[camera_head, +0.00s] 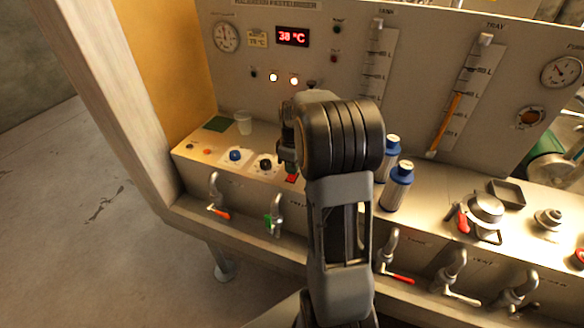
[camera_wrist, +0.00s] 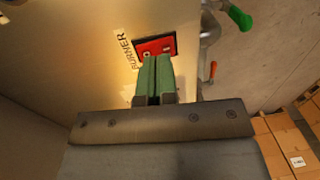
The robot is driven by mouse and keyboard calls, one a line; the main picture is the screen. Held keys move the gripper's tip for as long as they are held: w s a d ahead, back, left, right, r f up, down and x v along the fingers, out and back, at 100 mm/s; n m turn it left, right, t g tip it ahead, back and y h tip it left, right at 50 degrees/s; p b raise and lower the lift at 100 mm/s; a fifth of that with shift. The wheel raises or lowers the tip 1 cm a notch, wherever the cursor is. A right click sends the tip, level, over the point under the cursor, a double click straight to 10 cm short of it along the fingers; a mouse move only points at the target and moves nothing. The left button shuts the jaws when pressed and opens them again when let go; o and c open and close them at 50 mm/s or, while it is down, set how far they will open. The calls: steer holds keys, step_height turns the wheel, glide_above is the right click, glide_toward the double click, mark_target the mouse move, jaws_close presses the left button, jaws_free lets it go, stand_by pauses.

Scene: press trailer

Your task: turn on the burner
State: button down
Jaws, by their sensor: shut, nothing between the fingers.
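The burner switch (camera_wrist: 152,46) is a small red plate beside the printed word BURNER in the wrist view. My gripper (camera_wrist: 157,60) is shut and empty, its green fingers side by side with their tips at the lower edge of the red plate. I cannot tell whether they touch it. In the head view the red switch (camera_head: 291,178) shows on the counter just below my gripper (camera_head: 287,163), which points down. My wrist and fingers hide part of the area around it. The switch's position is too small to read.
A blue knob (camera_head: 235,155) and a black knob (camera_head: 265,165) sit left of the switch. Two blue-capped bottles (camera_head: 398,187) stand right of my arm. Valve levers (camera_head: 277,215) line the front edge. The panel display (camera_head: 292,37) reads 38 °C, with two lamps lit below.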

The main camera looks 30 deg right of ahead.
mark_target(290, 180)
step_height(290, 180, up, 12)
steer(key=s+a, duration=0.1)
steer(key=shift+r, duration=0.25)
steer(key=shift+a, duration=0.1)
stand_by(0.5)
